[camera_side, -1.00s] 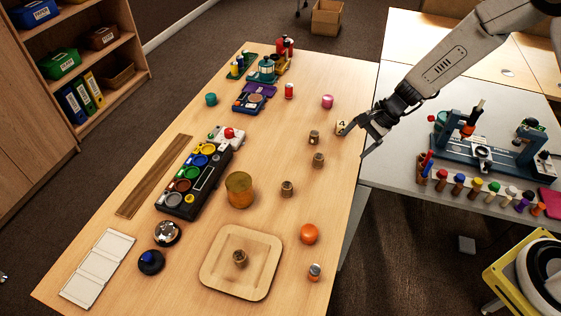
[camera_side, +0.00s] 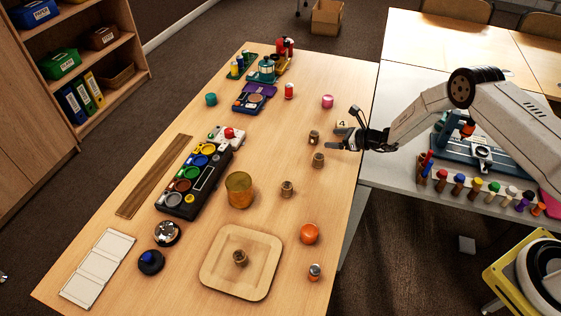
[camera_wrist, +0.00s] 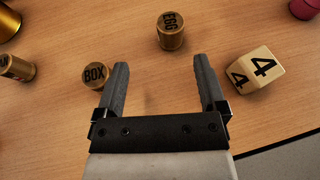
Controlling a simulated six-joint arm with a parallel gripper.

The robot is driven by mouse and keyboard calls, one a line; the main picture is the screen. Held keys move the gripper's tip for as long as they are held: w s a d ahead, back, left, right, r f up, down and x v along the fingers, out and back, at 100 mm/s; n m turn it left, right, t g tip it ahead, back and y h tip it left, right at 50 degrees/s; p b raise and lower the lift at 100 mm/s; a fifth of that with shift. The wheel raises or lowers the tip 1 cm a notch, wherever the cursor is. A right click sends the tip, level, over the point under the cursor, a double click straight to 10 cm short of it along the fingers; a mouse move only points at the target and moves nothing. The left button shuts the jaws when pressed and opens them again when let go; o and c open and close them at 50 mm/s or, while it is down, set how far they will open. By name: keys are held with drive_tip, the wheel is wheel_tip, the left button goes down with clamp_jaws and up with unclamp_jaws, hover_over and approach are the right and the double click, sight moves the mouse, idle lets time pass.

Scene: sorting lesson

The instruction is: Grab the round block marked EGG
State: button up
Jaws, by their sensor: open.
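The round wooden block marked EGG (camera_wrist: 171,32) lies just beyond my fingertips in the wrist view, roughly centred between them and tilted in the picture. In the side view it appears to be the small brown block (camera_side: 314,138) left of my gripper (camera_side: 342,128). My gripper (camera_wrist: 161,62) is open, with nothing between its fingers. A round block marked BOX (camera_wrist: 97,75) is close beside the left finger; it also shows in the side view (camera_side: 318,160).
A pale cube marked 4 (camera_wrist: 257,72) is right of the right finger. Another round brown block (camera_side: 286,188) and an amber cup (camera_side: 239,190) stand farther left. A pink cylinder (camera_side: 327,101) stands behind. Bare table lies between these pieces.

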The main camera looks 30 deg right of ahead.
sight(318, 137)
drive_tip(key=shift+w+d+f+m+t, duration=0.2)
drive_tip(key=shift+d+f+m+t, duration=0.2)
drive_tip(key=shift+f+m, duration=0.1)
drive_tip(key=shift+x, duration=1.3)
drive_tip(key=shift+x, duration=2.55)
drive_tip(key=shift+f, duration=0.15)
clamp_jaws()
